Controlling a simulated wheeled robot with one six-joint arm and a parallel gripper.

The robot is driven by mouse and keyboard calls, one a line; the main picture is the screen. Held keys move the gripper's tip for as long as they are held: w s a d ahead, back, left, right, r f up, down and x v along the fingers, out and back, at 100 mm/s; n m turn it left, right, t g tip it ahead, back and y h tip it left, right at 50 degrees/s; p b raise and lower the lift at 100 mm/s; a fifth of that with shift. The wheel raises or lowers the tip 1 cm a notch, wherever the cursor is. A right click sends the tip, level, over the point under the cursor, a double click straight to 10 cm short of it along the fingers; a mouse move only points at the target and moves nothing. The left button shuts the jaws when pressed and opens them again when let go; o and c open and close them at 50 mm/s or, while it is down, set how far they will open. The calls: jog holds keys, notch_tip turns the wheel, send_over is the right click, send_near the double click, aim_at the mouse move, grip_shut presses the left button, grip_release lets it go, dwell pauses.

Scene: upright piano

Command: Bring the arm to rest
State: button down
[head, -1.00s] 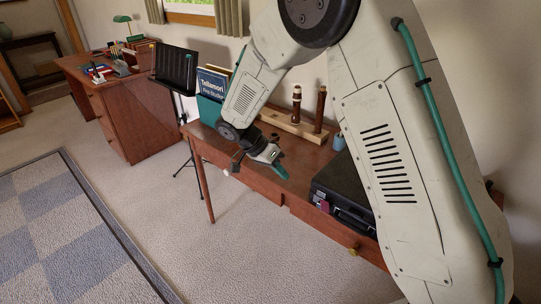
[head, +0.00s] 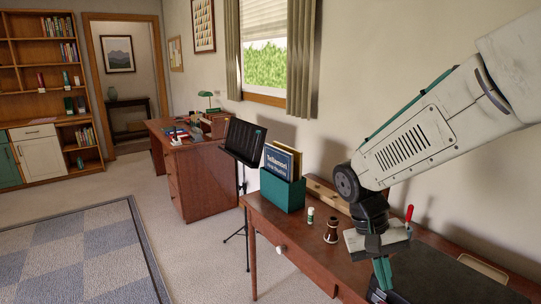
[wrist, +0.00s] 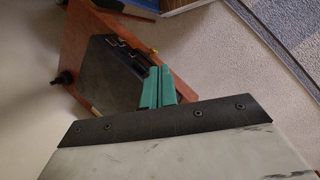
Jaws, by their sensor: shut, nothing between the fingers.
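My gripper (head: 383,272) hangs at the lower right of the head view, pointing down, its teal fingers together. In the wrist view the two teal fingers (wrist: 158,88) lie side by side with nothing between them. The gripper is over or in front of the black case (head: 440,278) on the wooden table (head: 270,216); the gap to it cannot be told. The case (wrist: 108,72) also shows in the wrist view, beyond the fingers. My arm comes in from the upper right, bent at the elbow.
On the table stand a teal box (head: 281,192) of books, a small white-and-green bottle (head: 310,215), a dark turned wooden piece (head: 331,231) and a wooden rack (head: 326,194). A music stand (head: 243,142) is beside it. Open carpet (head: 190,265) lies left.

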jog(key=s+d+r+t+y, duration=0.1)
jog(key=s+d+r+t, duration=0.1)
jog(key=s+r, duration=0.3)
jog(key=s+d+r+n+t+y, duration=0.1)
jog(key=s+d+r+t+y, duration=0.1)
jog(key=s, duration=0.9)
notch_tip(320, 180, up, 3)
jog(key=shift+f+t, duration=0.1)
jog(key=shift+t, duration=0.4)
